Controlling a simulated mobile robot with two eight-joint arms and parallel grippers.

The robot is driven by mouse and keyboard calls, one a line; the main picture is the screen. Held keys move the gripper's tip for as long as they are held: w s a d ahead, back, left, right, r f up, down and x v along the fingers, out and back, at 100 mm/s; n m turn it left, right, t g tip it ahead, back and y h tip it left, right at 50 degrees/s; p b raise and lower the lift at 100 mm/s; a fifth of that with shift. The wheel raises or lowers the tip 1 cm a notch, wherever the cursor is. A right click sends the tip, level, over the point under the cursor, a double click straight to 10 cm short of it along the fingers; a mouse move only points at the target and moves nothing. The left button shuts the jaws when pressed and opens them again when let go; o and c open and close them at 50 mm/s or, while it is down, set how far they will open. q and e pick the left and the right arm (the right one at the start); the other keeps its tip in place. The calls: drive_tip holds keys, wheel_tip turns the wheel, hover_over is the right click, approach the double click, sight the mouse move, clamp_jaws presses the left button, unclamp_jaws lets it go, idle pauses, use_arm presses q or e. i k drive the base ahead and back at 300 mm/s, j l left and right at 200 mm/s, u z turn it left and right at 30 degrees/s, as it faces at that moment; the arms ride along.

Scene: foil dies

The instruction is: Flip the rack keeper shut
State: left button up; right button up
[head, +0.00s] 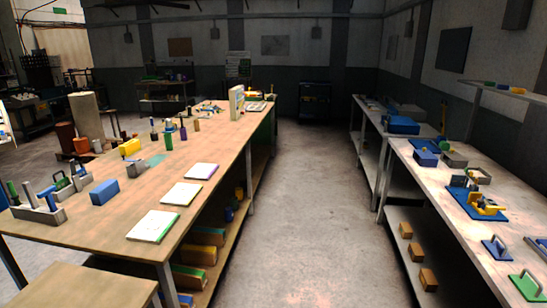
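A grey rack-like holder (40,215) with upright blue, green and dark pieces stands at the near left end of the long wooden table. On the right bench, a blue base (462,203) carries a yellow part (487,207) and upright blue-grey parts. I cannot tell which of these has the rack keeper, or whether a keeper is open or shut; the parts are too small. Neither of my grippers is in view.
The long wooden table (105,226) fills the left, with a blue block (104,192) and several booklets (153,226). The right bench (447,215) holds plates with handles (496,248). A clear concrete aisle (300,210) runs between them. A low wooden surface (85,288) is at the near left.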

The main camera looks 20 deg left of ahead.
sight(73, 163)
drive_tip(key=i+u, duration=0.7)
drive_tip(key=u, duration=0.2)
drive_tip(key=i+l+u, duration=0.2)
drive_tip(key=i+u, duration=0.25)
drive_tip(key=i+j+u, duration=0.15)
drive_tip(key=u, duration=0.3)
drive_tip(key=i+u, duration=0.45)
drive_tip(key=l+u, duration=0.15)
drive_tip(key=u, duration=0.5)
drive_tip(key=i+l+u, duration=0.1)
drive_tip(key=l+u, duration=0.25)
drive_tip(key=l, duration=0.15)
drive_tip(key=l+u, duration=0.3)
drive_tip(key=l, duration=0.2)
drive_tip(key=l+u, duration=0.2)
drive_tip(key=l, duration=1.6)
